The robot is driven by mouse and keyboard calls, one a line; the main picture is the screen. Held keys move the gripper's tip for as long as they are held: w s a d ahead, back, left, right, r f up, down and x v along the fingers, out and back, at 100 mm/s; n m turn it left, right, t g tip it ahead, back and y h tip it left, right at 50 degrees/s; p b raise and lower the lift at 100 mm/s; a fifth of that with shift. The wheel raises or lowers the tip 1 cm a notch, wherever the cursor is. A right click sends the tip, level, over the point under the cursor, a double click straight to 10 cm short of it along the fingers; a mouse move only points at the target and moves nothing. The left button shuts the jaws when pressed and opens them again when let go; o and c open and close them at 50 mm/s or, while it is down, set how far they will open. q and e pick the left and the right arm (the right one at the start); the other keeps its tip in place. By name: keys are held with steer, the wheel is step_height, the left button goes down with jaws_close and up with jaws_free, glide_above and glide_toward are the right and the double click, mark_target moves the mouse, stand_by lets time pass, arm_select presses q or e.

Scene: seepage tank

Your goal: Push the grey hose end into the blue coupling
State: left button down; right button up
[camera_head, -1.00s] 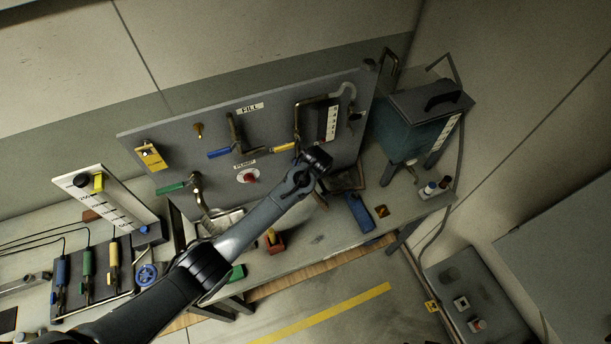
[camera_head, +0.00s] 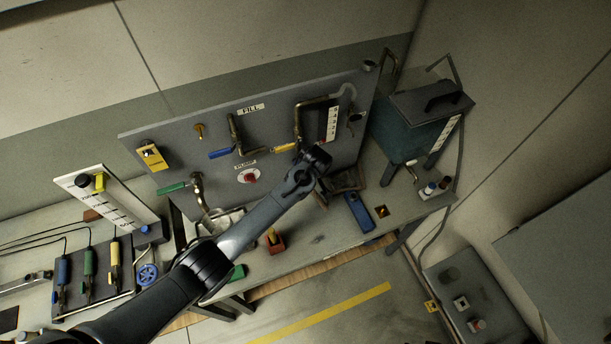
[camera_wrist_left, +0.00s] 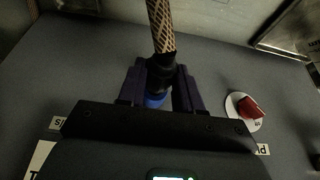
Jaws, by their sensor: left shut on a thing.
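In the left wrist view a braided tan hose (camera_wrist_left: 160,25) comes down from the top edge into a dark hose end (camera_wrist_left: 159,66). My left gripper (camera_wrist_left: 158,82) is shut on this hose end, with one dark finger on each side. The blue coupling (camera_wrist_left: 155,101) shows as a blue band just below the hose end, between the fingers. How deep the end sits in it I cannot tell. In the head view my left wrist (camera_head: 316,157) is in front of the grey panel's lower right and hides the gripper's work. My right gripper is not in view.
The knob also shows right of my gripper in the wrist view (camera_wrist_left: 250,108). A water tank (camera_head: 408,135) stands to the right.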

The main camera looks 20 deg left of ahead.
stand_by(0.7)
arm_select(q)
steer(key=shift+w+a, duration=0.15)
steer(key=shift+w, duration=0.05)
stand_by(0.6)
steer(key=shift+p, duration=0.5)
steer(key=shift+w+a, duration=0.15)
steer(key=shift+w, duration=0.05)
stand_by(0.8)
stand_by(0.7)
steer(key=shift+w+a, duration=0.15)
stand_by(0.7)
steer(key=shift+p, duration=0.35)
steer(key=shift+a, duration=0.1)
stand_by(0.6)
